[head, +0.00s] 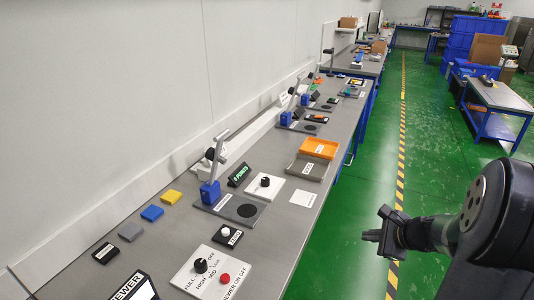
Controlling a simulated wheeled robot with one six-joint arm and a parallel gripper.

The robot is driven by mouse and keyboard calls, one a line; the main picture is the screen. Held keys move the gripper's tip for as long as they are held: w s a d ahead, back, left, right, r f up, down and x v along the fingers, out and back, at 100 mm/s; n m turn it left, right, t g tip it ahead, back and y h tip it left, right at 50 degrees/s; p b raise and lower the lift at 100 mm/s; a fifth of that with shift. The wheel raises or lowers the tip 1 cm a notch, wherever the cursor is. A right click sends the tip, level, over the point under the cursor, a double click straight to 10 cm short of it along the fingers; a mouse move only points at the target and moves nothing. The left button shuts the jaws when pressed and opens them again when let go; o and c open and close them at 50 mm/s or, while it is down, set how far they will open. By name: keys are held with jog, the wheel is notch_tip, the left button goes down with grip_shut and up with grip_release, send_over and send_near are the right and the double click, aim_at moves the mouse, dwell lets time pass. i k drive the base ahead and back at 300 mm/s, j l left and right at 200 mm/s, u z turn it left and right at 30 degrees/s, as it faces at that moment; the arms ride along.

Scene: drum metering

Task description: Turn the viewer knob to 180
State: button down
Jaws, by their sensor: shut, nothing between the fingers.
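The viewer (135,287) is a dark box with a lit white panel, cut off by the bottom left edge of the head view. To its right, a white control plate (211,274) lies on the bench, with the words OFF, HIGH, MID, FULL and VIEWER ON OFF. A black knob (200,266) stands on this plate, beside a red button (225,279). The pointer direction of the knob is too small to tell. My gripper (370,236) is shut and empty. It hangs over the green floor, right of the bench and well apart from the knob.
Another white plate (275,194) with a black knob stands farther along the bench. A blue-based lever press (211,190), an orange tray (318,148) and a grey tray (306,168) stand nearby. Coloured blocks (152,213) line the wall side. The green floor (345,240) beside the bench is clear.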

aim_at(200, 265)
jog(key=i+u, duration=0.1)
jog(key=u, duration=0.25)
jog(key=l+u, duration=0.1)
jog(key=u, duration=0.25)
jog(key=i+l+u, duration=0.1)
jog(key=u, duration=0.25)
